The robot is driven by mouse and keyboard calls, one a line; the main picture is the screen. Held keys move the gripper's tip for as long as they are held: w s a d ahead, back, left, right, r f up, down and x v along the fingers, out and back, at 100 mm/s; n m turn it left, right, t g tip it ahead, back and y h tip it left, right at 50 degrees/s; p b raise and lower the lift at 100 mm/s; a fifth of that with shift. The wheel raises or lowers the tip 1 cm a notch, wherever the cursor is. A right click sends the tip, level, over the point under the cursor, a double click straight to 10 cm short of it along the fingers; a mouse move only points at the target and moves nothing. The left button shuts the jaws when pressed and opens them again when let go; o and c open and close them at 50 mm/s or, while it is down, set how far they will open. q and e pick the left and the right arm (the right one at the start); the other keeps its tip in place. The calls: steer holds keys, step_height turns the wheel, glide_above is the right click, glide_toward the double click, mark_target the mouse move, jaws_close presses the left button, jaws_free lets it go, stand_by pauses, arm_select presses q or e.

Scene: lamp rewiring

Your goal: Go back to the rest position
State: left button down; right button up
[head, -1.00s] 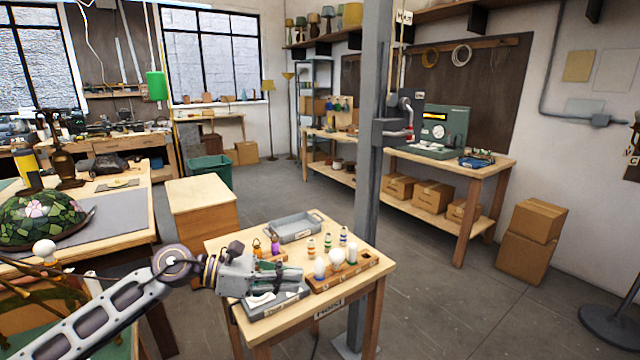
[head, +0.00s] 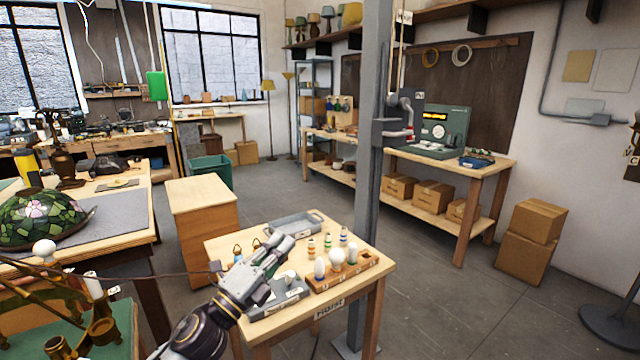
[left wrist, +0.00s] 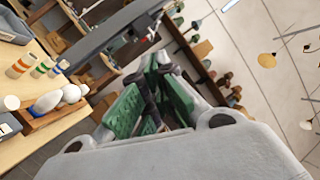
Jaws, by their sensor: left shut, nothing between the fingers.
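My left gripper (head: 283,245) is over the left part of the small wooden table (head: 345,270) in the head view. It is shut and empty, its fingers pointing up and away. In the left wrist view its green-padded fingers (left wrist: 152,95) meet with nothing held between them. The gripper hides part of the grey tray (head: 280,300) at the table's front left. My arm comes up from the bottom of the head view. My right gripper is not in view.
A wooden holder (head: 345,273) with white bulbs, several striped bottles and a grey bin (head: 296,226) stand on the small table. A grey post (head: 371,150) rises beside it. A stained-glass lampshade (head: 40,217) is on the left bench. Floor at right is mostly clear.

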arm_select(q)
steer(key=s+a+f+n+g+y, duration=0.2)
steer(key=a+f+n+y, duration=0.45)
steer(key=f+n, duration=0.35)
steer(key=s+a+f+n+g+y, duration=0.1)
steer(key=a+f+n+y, duration=0.4)
steer(key=f+n+y, duration=0.3)
steer(key=s+a+f+n+g+h, duration=0.15)
steer(key=s+f+n+g, duration=0.8)
steer(key=s+f, duration=1.05)
steer(key=s+a+f+m+g+p, duration=0.1)
steer(key=s+f, duration=0.1)
steer(key=f, duration=1.2)
steer(key=s+a+f+g, duration=0.2)
steer(key=f, duration=1.3)
steer(key=s+a+f, duration=0.4)
steer(key=s+f, duration=0.5)
steer(key=s, duration=0.1)
steer(key=s+a+f+y+p, duration=0.1)
steer(key=s+a+f, duration=0.3)
steer(key=s+f, duration=0.6)
steer(key=shift+s+m+g+p, duration=0.25)
steer(key=shift+m+g+p, duration=0.1)
steer(key=shift+g, duration=0.1)
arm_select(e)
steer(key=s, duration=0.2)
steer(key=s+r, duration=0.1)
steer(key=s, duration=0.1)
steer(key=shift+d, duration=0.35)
